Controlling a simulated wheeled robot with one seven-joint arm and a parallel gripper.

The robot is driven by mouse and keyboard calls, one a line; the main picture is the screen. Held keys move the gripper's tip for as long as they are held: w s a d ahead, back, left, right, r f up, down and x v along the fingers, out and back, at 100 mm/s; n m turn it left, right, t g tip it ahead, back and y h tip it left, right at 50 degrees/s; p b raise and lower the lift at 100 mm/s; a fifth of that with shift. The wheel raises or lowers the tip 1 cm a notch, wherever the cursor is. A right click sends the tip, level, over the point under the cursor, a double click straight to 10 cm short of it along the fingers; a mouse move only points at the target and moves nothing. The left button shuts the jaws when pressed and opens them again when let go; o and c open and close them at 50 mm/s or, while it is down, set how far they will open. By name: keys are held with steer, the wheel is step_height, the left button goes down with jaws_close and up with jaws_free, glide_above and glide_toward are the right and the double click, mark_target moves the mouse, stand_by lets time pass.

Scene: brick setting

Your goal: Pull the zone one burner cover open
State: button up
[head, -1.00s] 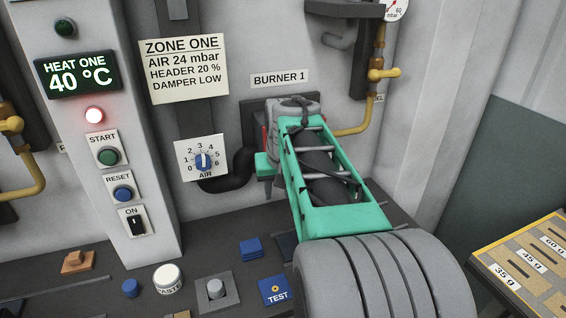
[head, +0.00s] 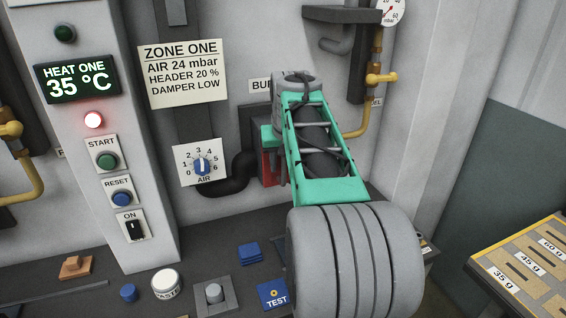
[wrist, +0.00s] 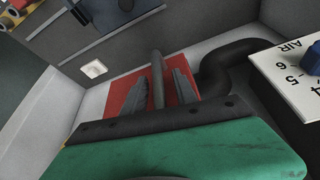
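The zone one burner cover is a red panel that shows in the wrist view (wrist: 120,97) and as a red strip beside my arm in the head view (head: 268,168). A grey bar handle (wrist: 157,68) stands on it. My gripper (wrist: 165,83) is open, with one finger on each side of the bar. Gaps show between the bar and both fingers, so it is not clamped. In the head view my green and grey arm hides most of the cover and the fingers.
A black hose (head: 232,177) runs from beside the cover to the air dial (head: 201,165). A yellow gas pipe (head: 368,105) is at the right. Buttons and a test pad (head: 274,293) sit on the dark ledge below. A weight tray (head: 530,262) stands far right.

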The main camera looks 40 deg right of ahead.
steer(key=shift+c, duration=0.2)
jaws_close()
stand_by(1.1)
